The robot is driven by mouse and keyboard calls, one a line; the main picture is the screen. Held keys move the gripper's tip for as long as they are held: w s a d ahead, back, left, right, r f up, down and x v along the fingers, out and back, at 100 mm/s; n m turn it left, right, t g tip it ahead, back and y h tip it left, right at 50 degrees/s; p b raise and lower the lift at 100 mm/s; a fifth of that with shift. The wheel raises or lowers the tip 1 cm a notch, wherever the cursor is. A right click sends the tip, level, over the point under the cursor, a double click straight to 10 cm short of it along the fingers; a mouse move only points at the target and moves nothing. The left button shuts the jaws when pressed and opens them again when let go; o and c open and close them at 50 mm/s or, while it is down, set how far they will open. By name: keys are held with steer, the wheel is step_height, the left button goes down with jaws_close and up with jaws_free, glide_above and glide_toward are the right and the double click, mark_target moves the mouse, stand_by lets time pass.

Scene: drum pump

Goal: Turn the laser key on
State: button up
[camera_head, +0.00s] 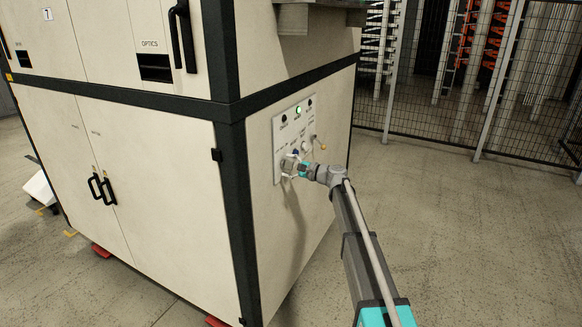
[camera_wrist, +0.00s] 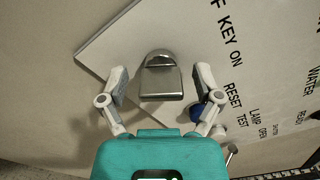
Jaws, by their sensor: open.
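The laser key (camera_wrist: 160,78) is a metal key on the white control panel (camera_wrist: 110,42), near the panel's corner in the wrist view. Printed words beside it read "KEY ON", with an "F" at the top. My gripper (camera_wrist: 160,88) is open, with one finger on each side of the key. I cannot tell whether either finger touches it. In the head view the panel (camera_head: 280,130) is on the side of a cream cabinet, and my gripper (camera_head: 291,166) is at its lower left part, hiding the key there.
A blue button (camera_wrist: 197,112) is close to the right finger, beside "RESET" and "LAMP TEST" labels. The panel also has a lit green lamp (camera_head: 299,110) and a small brass-coloured knob (camera_head: 323,147). The cream cabinet (camera_head: 170,180) has dark edges. A mesh fence (camera_head: 430,135) stands behind; the floor at right is clear.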

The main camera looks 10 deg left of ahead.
steer(key=shift+d, duration=0.15)
steer(key=v, duration=1.1)
steer(key=shift+s+d, duration=0.25)
steer(key=shift+d, duration=0.05)
steer(key=s+d+f+n+g+h+p, duration=0.2)
steer(key=s+d+f+n+h+p, duration=0.15)
steer(key=s, duration=0.65)
steer(key=s+d+f+n+g+h+p, duration=0.25)
steer(key=s+f+h, duration=0.2)
steer(key=s, duration=0.65)
steer(key=s+d+n+g+h+p, duration=0.1)
steer(key=s+d+h, duration=0.3)
steer(key=s, duration=0.4)
steer(key=s+d+n+g+h+p, duration=0.1)
steer(key=s+d+n+h+p, duration=0.2)
steer(key=s+d, duration=0.4)
steer(key=shift+s+d+r+h+p, duration=0.35)
steer(key=shift+s+h+p, duration=0.35)
steer(key=shift+h, duration=0.2)
steer(key=shift+a, duration=0.1)
